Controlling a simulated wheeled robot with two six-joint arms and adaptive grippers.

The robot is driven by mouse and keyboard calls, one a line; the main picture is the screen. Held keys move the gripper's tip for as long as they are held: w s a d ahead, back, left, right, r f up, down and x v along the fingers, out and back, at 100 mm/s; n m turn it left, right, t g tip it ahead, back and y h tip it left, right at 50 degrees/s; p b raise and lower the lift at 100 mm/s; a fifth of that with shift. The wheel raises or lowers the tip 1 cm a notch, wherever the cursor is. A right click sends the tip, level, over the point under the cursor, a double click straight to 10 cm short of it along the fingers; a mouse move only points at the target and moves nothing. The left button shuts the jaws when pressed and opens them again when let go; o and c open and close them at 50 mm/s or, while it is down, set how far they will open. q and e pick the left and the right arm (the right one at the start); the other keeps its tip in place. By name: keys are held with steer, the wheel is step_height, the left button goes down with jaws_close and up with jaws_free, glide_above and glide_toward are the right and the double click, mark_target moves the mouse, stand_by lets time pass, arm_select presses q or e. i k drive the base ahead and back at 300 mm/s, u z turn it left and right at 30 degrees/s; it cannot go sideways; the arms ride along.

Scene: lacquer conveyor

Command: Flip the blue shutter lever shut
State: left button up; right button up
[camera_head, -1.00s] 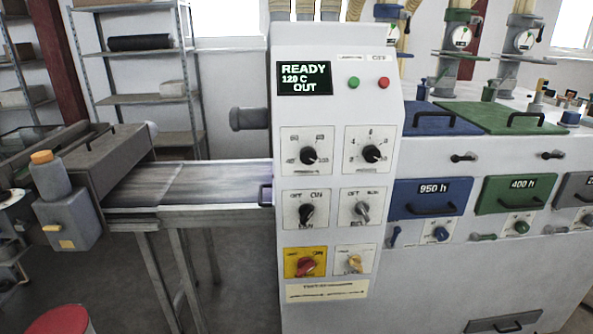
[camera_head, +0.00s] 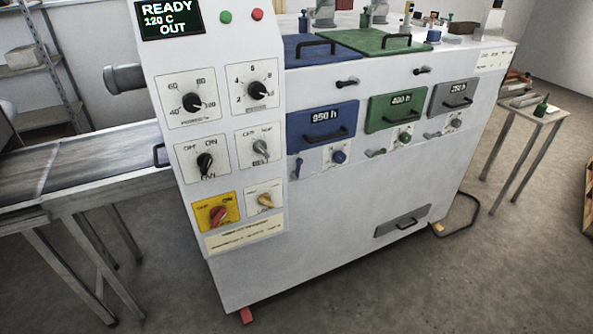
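A small blue lever (camera_head: 298,168) sits on the front of the white machine, below the blue 950 h drawer (camera_head: 322,127) and left of a blue knob (camera_head: 339,157). The blue lever stands about upright, while the green lever (camera_head: 376,153) and the grey lever (camera_head: 432,135) in the same row lie about level. Whether a shutter behind it is open cannot be seen. Neither of my grippers is in view.
The control panel (camera_head: 218,132) with dials and a READY display (camera_head: 168,18) stands left of the lever. A conveyor (camera_head: 80,165) runs off left. A grey handled hatch (camera_head: 402,220) is low on the machine. The floor (camera_head: 400,290) in front is clear.

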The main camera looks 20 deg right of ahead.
mark_target(295, 174)
steer(key=u, duration=0.05)
steer(key=k, duration=0.5)
steer(key=z, duration=0.9)
steer(key=i, duration=0.95)
steer(key=u, duration=1.6)
